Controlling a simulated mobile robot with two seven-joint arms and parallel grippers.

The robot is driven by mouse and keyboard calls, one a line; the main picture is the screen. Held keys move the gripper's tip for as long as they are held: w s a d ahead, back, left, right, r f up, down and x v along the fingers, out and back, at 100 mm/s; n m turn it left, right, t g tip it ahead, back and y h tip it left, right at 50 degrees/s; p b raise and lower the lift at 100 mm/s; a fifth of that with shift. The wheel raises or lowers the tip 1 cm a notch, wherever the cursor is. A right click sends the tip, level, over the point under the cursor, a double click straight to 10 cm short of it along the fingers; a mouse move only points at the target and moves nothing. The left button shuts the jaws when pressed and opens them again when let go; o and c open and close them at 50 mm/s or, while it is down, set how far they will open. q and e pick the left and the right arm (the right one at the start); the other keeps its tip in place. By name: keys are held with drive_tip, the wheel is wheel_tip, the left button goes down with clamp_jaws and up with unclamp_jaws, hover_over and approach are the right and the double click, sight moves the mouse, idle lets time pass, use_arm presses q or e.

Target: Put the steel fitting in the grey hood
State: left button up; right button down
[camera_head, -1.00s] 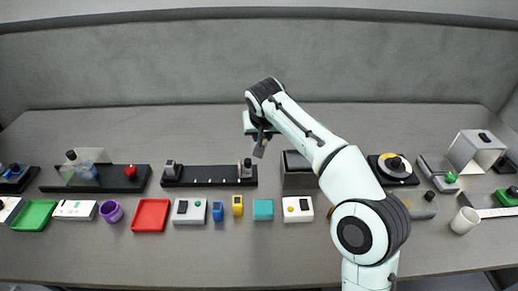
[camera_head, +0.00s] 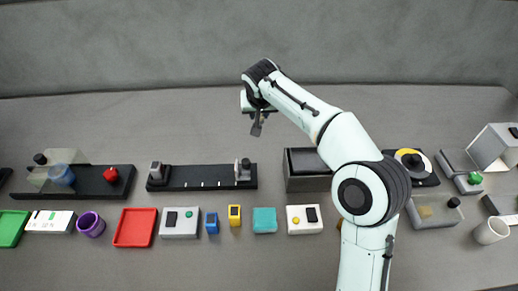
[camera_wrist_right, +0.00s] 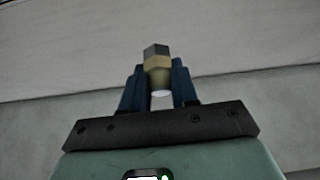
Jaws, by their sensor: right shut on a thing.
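The steel fitting (camera_wrist_right: 157,62), a hex-topped piece with a brass-coloured middle and a pale lower end, is between the blue fingers of my right gripper (camera_wrist_right: 158,85) in the right wrist view. The fingers are shut on it. In the head view my right gripper (camera_head: 257,125) is raised above the back of the table, behind the black rail; the fitting is too small to make out there. A light grey hood (camera_head: 493,148), open at the front with a black knob, stands at the far right, well apart from the gripper. My left gripper is not in view.
A dark grey box (camera_head: 308,182) stands partly behind my right arm. A black rail (camera_head: 205,178) with end posts lies left of it. A front row holds a red tray (camera_head: 135,228), a teal block (camera_head: 264,220) and a white cup (camera_head: 491,230). The table's back strip is clear.

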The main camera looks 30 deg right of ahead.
wheel_tip(320, 180, down, 14)
drive_tip(key=shift+f+b, duration=0.15)
drive_tip(key=shift+b, duration=0.95)
drive_tip(key=c, duration=0.9)
unclamp_jaws()
drive_tip(key=shift+f, duration=0.1)
drive_tip(key=shift+o, duration=0.2)
